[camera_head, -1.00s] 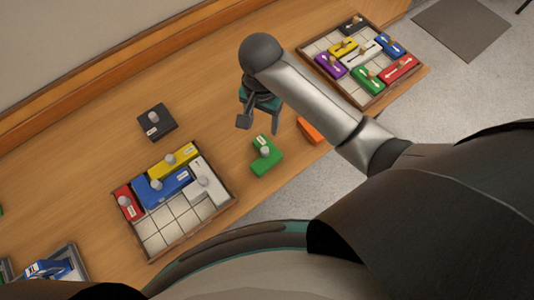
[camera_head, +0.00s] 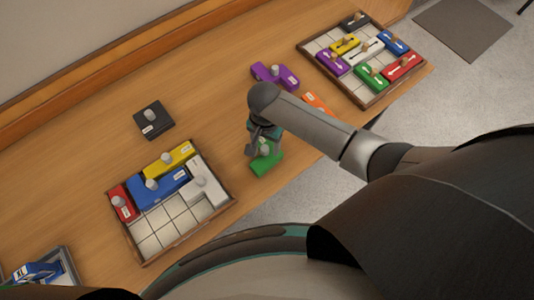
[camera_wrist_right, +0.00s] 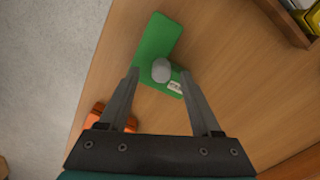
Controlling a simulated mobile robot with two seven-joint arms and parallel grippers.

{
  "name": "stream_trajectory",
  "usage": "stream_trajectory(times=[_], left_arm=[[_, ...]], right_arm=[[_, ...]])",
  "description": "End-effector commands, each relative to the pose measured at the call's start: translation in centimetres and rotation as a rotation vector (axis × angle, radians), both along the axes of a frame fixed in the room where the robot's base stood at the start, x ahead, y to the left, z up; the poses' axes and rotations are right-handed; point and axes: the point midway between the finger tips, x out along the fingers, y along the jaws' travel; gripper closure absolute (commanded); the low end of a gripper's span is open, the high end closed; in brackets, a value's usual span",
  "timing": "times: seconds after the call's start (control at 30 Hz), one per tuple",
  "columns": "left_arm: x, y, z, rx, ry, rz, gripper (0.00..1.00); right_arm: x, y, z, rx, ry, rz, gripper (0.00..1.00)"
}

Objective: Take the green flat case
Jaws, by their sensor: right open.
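The green flat case (camera_head: 267,160) lies on the wooden counter, right of the near tray. It is L-shaped, with a grey knob on top and a small white label. In the right wrist view the green case (camera_wrist_right: 156,42) lies ahead of my right gripper (camera_wrist_right: 160,73), and its grey knob (camera_wrist_right: 161,70) sits between the two open fingertips. In the head view my right gripper (camera_head: 257,148) is above the case and partly hides it. Whether the fingers touch the knob cannot be told. My left gripper is not in view.
A tray (camera_head: 222,212) holds red, blue, yellow and white cases, with bare cells in front. A black case (camera_head: 153,120), a purple case (camera_head: 275,76) and an orange case (camera_head: 316,103) lie loose on the counter. Another filled tray (camera_head: 310,47) stands at the back right.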

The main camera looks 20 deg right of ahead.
Motion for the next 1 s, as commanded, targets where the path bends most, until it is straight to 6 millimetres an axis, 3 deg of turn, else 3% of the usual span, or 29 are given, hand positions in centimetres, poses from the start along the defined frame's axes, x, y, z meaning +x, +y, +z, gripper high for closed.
stream_trajectory(times=[0.1,0.37,0.9,1.0], left_arm=[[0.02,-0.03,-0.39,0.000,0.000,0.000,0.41],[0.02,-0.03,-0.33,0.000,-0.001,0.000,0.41],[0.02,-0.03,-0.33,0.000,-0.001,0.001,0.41],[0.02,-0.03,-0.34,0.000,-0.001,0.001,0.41]], right_arm=[[0.03,0.10,-1.02,0.001,-0.001,0.001,0.35],[0.03,0.11,-1.07,0.001,-0.001,0.001,0.36],[0.01,0.10,-1.06,0.001,-0.001,0.001,0.97],[0.00,0.09,-1.07,0.001,-0.001,0.001,1.00]])
